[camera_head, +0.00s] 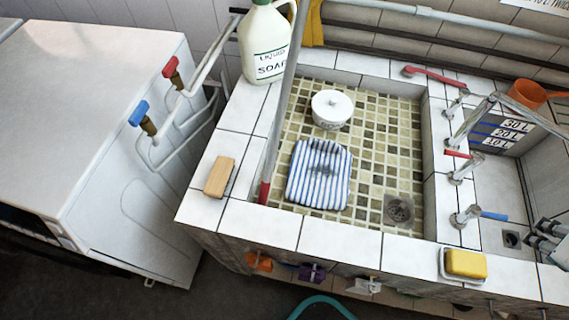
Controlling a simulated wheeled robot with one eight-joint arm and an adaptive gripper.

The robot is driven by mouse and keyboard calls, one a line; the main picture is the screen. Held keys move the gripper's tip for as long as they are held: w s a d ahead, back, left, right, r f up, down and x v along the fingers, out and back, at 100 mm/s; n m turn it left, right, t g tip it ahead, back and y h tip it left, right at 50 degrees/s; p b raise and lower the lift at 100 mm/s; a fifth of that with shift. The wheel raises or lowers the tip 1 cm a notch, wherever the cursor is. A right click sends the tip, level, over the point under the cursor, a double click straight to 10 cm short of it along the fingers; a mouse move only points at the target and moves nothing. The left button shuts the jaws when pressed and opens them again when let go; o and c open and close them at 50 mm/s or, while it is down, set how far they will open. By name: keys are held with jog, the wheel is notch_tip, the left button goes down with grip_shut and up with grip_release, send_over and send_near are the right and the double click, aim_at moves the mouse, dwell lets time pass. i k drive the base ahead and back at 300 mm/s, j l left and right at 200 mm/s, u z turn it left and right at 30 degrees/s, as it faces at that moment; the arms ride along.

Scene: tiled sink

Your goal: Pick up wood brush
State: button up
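The wood brush (219,176) is a small light-brown block with a pale underside edge. It lies on the white tiled rim at the left side of the sink, near the front left corner. What appears to be my gripper (538,237) is a grey metal shape at the right edge, partly cut off by the frame. It is over the right basin side, far from the brush. Whether its fingers are open or shut cannot be made out.
A pole (281,110) with a red end leans just right of the brush. A soap jug (265,45) stands behind it. Taps (465,165) and a yellow sponge (466,262) are right.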

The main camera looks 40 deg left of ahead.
aim_at(215, 186)
jog(key=u, duration=2.05)
jog(key=i+j+z, duration=0.1)
jog(key=j+z, duration=0.4)
jog(key=j, duration=0.2)
jog(key=j+z, duration=0.5)
jog(key=j, duration=0.25)
jog(key=k+l, duration=0.05)
